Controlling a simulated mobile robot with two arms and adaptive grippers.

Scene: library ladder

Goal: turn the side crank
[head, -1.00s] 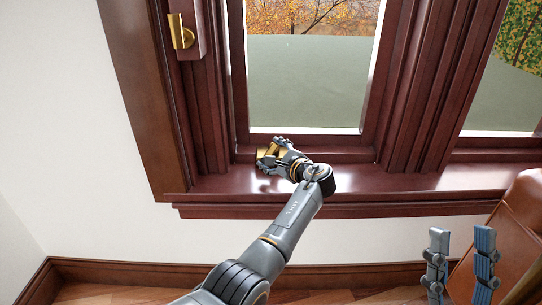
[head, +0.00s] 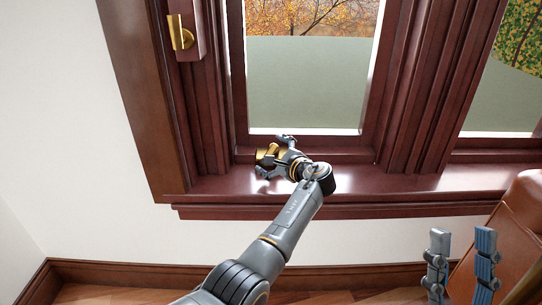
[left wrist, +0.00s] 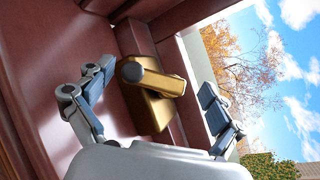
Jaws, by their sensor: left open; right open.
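The side crank (head: 267,154) is a small gold piece at the bottom left corner of the window frame, just above the sill. In the left wrist view the crank (left wrist: 160,84) shows a gold arm with a dark round end, over a gold block-like base. My left gripper (head: 274,156) is at the crank, with its fingers spread on either side. In the left wrist view the open fingers of my left gripper (left wrist: 156,80) stand apart from the crank, with gaps on both sides. My right gripper (head: 462,236) is open and empty at the lower right, fingers up.
The dark red window sill (head: 400,181) runs below the panes. A gold latch (head: 181,32) sits high on the left of the frame. A brown leather-like seat or chair back (head: 515,225) stands near my right gripper. The wall below the sill is clear.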

